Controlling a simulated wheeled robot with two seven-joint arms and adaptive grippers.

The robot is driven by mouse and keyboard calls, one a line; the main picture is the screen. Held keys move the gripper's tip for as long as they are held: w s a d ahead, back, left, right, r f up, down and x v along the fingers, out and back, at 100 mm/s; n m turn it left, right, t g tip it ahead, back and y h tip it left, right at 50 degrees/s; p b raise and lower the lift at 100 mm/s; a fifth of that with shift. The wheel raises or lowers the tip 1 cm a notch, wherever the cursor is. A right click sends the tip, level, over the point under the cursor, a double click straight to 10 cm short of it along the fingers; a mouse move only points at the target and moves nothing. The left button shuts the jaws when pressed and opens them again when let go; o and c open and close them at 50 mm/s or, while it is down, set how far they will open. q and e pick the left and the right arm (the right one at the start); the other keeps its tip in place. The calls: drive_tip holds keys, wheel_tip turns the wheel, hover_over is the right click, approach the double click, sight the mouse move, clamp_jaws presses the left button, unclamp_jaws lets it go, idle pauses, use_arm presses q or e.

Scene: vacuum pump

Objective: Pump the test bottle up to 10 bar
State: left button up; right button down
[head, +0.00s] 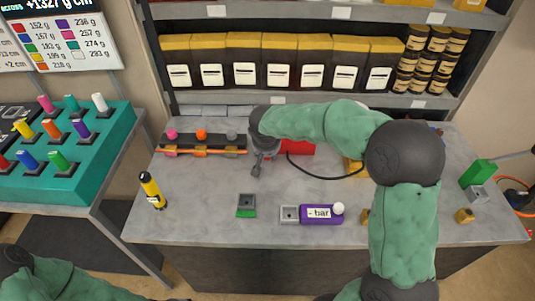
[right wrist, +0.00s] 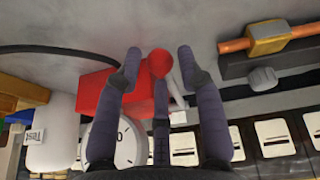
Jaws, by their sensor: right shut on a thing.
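A red pump box (head: 298,148) stands at the back of the bench, partly hidden behind my right arm; it also shows in the right wrist view (right wrist: 92,92). My right gripper (head: 258,167) is shut on a red ball knob (right wrist: 160,63), which sits between its fingers in the right wrist view. A round white gauge (right wrist: 116,145) is beside the red box, partly covered by a finger; its reading cannot be made out. A white test bottle (right wrist: 52,142) with a "Test" label is left of the gauge. My left gripper is out of view.
A purple bar display (head: 320,214), a yellow-black bottle (head: 152,190) and a small grey-green block (head: 246,205) are on the bench. A rail with coloured knobs (head: 202,150) is at the back left. Shelves of boxes (head: 280,65) stand behind. A black hose curves across the bench.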

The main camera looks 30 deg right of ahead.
drive_tip(key=c, duration=0.8)
unclamp_jaws()
drive_tip(key=shift+s+a+f, duration=0.15)
drive_tip(key=shift+s+f, duration=0.05)
drive_tip(key=shift+f, duration=0.25)
drive_tip(key=shift+s+a+f, duration=0.15)
drive_tip(key=shift+s+f, duration=0.05)
drive_tip(key=shift+f, duration=0.25)
drive_tip(key=shift+c, duration=0.2)
drive_tip(key=shift+w+d+f, duration=0.1)
drive_tip(key=shift+w, duration=0.1)
drive_tip(key=v, duration=1.2)
drive_tip(key=shift+w+r, duration=0.25)
drive_tip(key=shift+r, duration=0.2)
drive_tip(key=shift+d, duration=0.15)
